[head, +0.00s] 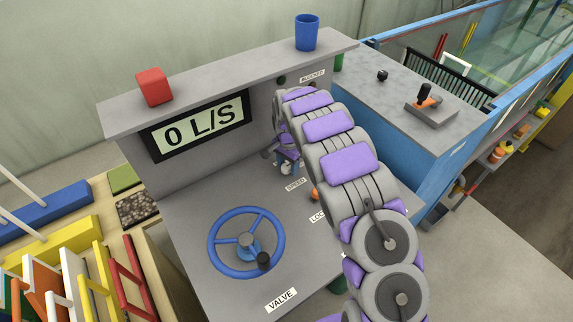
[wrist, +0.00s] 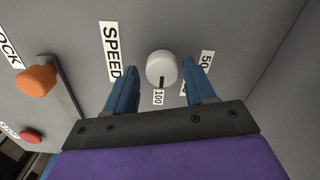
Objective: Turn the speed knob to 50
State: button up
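The speed knob (wrist: 161,66) is a round white knob on the grey panel, beside the SPEED label (wrist: 111,52). The 50 label (wrist: 206,63) lies to the right, beyond the right finger. Another label is mostly hidden behind that finger. My gripper (wrist: 158,72) is open, with one blue finger on each side of the knob and visible gaps between. Whether the fingers reach knob depth is unclear. In the head view my arm largely hides the gripper and knob.
The display (head: 200,126) reads 0 L/S. A blue valve wheel (head: 246,243) stands left on the console. An orange knob (wrist: 36,81) and red button (wrist: 31,137) are left of the gripper. A red block (head: 153,87) and blue cup (head: 306,33) stand on the ledge.

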jog(key=shift+c, duration=1.4)
jog(key=shift+a, duration=0.3)
jog(key=c, duration=0.6)
jog(key=shift+o, duration=0.2)
jog(key=shift+d, duration=0.1)
jog(key=shift+n+p, duration=0.3)
jog(key=n+p, duration=0.2)
jog(key=shift+s+n, duration=0.1)
jog(key=shift+n, duration=0.3)
jog(key=n+p, duration=0.3)
jog(key=n, duration=0.2)
jog(key=n+p, duration=0.3)
jog(key=n, duration=0.2)
jog(key=shift+f+n+p, duration=0.1)
jog(key=shift+n+p, duration=1.25)
jog(key=shift+n, duration=0.85)
